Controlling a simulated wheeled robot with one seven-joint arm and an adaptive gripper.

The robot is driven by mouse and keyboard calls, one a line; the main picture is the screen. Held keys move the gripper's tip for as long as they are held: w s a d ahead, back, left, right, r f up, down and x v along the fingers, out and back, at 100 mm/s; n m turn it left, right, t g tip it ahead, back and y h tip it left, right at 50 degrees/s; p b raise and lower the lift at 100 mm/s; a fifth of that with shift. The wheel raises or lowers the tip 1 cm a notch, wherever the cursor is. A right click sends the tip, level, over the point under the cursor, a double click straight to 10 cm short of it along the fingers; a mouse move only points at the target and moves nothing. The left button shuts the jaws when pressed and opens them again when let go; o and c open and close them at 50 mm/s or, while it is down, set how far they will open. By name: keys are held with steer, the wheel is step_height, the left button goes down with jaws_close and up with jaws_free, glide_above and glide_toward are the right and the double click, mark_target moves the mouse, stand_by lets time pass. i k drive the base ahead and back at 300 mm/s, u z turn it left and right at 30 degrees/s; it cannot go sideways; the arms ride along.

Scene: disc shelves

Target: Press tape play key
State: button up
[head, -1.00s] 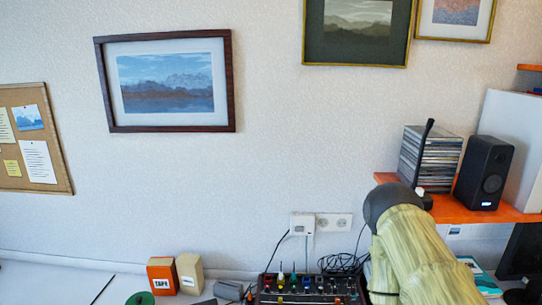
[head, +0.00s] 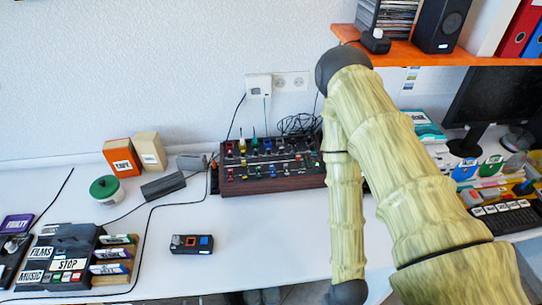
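I cannot make out a key marked play. An orange box (head: 122,158) with a label that seems to read TAPE stands at the back left of the white desk. A dark key panel (head: 72,240) at the left front has white labels reading FILMS, MUSIC and STOP. My arm fills the right middle, bent at a dark joint, with one link hanging down over the desk. My gripper is not in view.
A wood-sided console (head: 265,170) with coloured knobs sits at the back middle. A green-lidded jar (head: 106,189) stands at the left. An orange shelf (head: 425,50) with discs and a speaker (head: 441,22) is above right. A black cable crosses the desk. Desk around the small device is clear.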

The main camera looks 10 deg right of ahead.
mark_target(58, 277)
steer(key=z, duration=1.1)
steer(key=k, duration=0.15)
steer(key=u, duration=0.65)
steer(key=i, duration=0.4)
steer(key=z, duration=0.15)
steer(key=k, duration=0.4)
steer(key=z, duration=1.6)
steer(key=i, duration=0.1)
steer(key=u, duration=3.4)
